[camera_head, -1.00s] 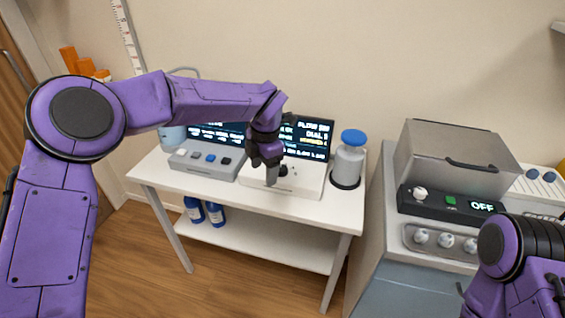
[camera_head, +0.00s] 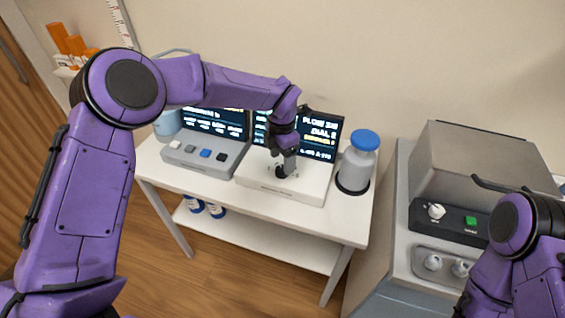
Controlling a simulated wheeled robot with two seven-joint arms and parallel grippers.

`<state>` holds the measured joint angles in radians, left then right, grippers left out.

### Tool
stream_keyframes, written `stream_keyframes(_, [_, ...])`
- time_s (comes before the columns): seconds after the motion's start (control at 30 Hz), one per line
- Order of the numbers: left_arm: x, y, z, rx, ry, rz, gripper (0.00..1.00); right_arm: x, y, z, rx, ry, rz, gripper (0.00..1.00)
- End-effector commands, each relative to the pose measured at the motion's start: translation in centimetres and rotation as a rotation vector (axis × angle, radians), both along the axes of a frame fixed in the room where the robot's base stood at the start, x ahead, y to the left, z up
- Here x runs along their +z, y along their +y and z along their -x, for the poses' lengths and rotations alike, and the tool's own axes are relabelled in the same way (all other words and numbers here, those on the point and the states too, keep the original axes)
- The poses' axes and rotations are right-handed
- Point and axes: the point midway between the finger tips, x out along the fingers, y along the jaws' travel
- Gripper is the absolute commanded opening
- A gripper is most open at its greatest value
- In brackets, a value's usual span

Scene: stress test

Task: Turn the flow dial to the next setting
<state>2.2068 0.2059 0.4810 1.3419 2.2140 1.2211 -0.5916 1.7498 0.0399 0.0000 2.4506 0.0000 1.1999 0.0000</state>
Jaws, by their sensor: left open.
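The flow dial (camera_head: 281,173) is a small black knob on top of a white box (camera_head: 300,187) on the white table. A dark screen (camera_head: 319,137) with flow and dial text stands behind the box, partly hidden by my left arm. My left gripper (camera_head: 286,166) points down right at the dial, with its fingers open. I cannot tell whether the fingers touch the knob. My right arm shows at the lower right, and its gripper is out of frame.
A grey button box (camera_head: 203,160) with a screen stands left of the white box. A blue-capped bottle (camera_head: 357,166) stands close on its right. A grey cabinet with a metal box (camera_head: 475,160) and a knob panel (camera_head: 455,222) is at the right.

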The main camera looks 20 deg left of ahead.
Motion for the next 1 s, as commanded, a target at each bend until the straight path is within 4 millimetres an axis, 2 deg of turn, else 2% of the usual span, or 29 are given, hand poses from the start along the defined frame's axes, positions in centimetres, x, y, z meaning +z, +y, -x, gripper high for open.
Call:
stream_keyframes(0.1, [-2.1,0.0,0.0,0.000,0.002,-0.001,0.69,0.7,0.0,0.0,0.000,-0.001,0.001,0.00])
stream_keyframes(0.2, [-3.2,0.0,0.0,-0.001,0.000,0.000,0.69,0.8,0.0,0.0,0.000,-0.001,0.001,0.00])
stream_keyframes(0.5, [-3.9,0.0,0.0,0.001,-0.001,0.001,0.69,0.8,0.0,0.0,0.000,-0.001,0.001,0.00])
stream_keyframes(0.53, [-3.9,0.0,0.0,0.001,-0.001,0.001,0.66,0.8,0.0,0.0,0.000,-0.001,0.001,0.00])
stream_keyframes(0.7, [-3.9,0.0,0.0,0.000,-0.001,0.001,0.13,0.8,0.0,0.0,0.000,-0.001,0.001,0.00])
stream_keyframes(1.0, [-3.9,0.0,-0.1,0.028,-0.002,0.001,0.13,0.5,0.0,0.0,0.000,-0.001,0.001,0.00])
